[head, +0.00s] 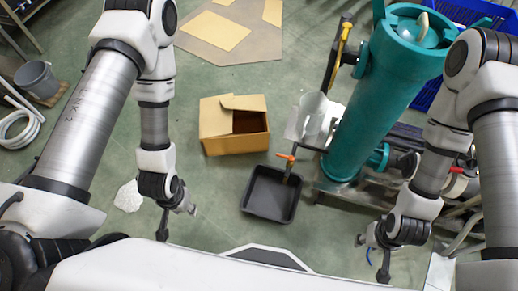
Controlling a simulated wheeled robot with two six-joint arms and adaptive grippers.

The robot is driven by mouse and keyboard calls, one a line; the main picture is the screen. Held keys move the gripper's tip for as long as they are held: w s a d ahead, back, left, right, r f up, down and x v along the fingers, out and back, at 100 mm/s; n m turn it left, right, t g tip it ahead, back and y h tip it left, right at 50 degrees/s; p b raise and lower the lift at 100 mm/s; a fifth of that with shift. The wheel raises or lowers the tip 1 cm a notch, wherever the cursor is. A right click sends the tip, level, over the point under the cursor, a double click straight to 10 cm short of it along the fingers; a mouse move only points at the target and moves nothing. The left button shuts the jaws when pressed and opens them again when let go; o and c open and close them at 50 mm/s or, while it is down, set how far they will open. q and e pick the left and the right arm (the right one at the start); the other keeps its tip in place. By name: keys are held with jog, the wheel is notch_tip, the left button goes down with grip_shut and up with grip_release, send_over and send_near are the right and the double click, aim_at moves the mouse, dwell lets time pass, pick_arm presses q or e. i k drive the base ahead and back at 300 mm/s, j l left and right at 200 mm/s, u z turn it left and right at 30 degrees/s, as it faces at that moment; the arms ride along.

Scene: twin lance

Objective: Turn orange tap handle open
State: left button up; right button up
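The orange tap handle (286,157) sits on a small tap over the black tray (250,205), left of the tall teal cylinder (370,95). My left gripper (178,224) hangs to the left of the tray, well apart from the handle. Its fingers are spread and nothing shows between them. My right gripper (371,259) is lower right of the tray, also apart from the handle. Its fingers are spread and empty. The handle is small here, so I cannot tell its exact turn.
An open cardboard box (222,145) stands behind the tray. A clear container (312,110) is beside the cylinder. Blue crates (425,97) are at the right back. A grey bucket (37,78) stands at the far left. Green floor between my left gripper and the tray is clear.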

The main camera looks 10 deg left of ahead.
aim_at(290, 158)
jog(key=i+j+z, duration=0.15)
jog(key=j+z, duration=0.2)
jog(key=i+j+z, duration=0.1)
jog(key=j+z, duration=0.2)
jog(key=i+j+z, duration=0.1)
jog(key=j+z, duration=0.25)
